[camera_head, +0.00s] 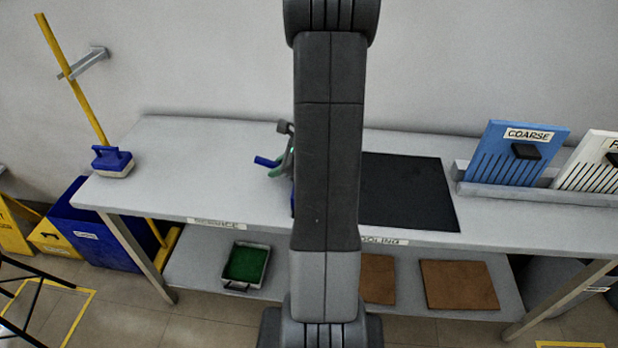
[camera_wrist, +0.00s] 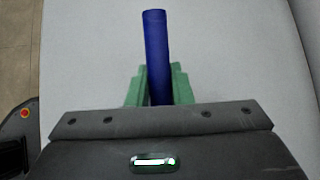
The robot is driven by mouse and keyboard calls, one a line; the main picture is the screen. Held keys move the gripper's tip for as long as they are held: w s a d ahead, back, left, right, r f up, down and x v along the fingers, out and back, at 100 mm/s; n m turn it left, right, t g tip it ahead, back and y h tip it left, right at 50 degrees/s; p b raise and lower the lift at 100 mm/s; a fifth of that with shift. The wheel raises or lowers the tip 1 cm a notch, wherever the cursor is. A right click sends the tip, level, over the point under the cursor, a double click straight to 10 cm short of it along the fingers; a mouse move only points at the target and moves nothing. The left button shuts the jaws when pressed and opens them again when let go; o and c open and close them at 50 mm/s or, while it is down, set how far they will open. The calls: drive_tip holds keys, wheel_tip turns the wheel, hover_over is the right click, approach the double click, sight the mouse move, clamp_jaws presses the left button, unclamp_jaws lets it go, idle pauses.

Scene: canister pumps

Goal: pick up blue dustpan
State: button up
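The blue dustpan shows mainly by its handle. In the wrist view the blue handle (camera_wrist: 157,55) runs up between the two green fingers of my gripper (camera_wrist: 159,88). The fingers lie flush on both sides of it, with no clear gap. In the head view the handle (camera_head: 265,162) sticks out to the left of my gripper (camera_head: 281,167), over the grey table. The rest of the pan is mostly hidden behind my arm, so I cannot tell whether it touches the table.
The grey table (camera_head: 190,165) is clear to the left. A blue brush block (camera_head: 112,161) sits at its left end. A black mat (camera_head: 405,195) lies right of my arm. A blue "COARSE" board (camera_head: 512,155) stands at the right. A green-lined tray (camera_head: 246,264) is on the lower shelf.

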clamp_jaws()
drive_tip(key=shift+r, duration=0.1)
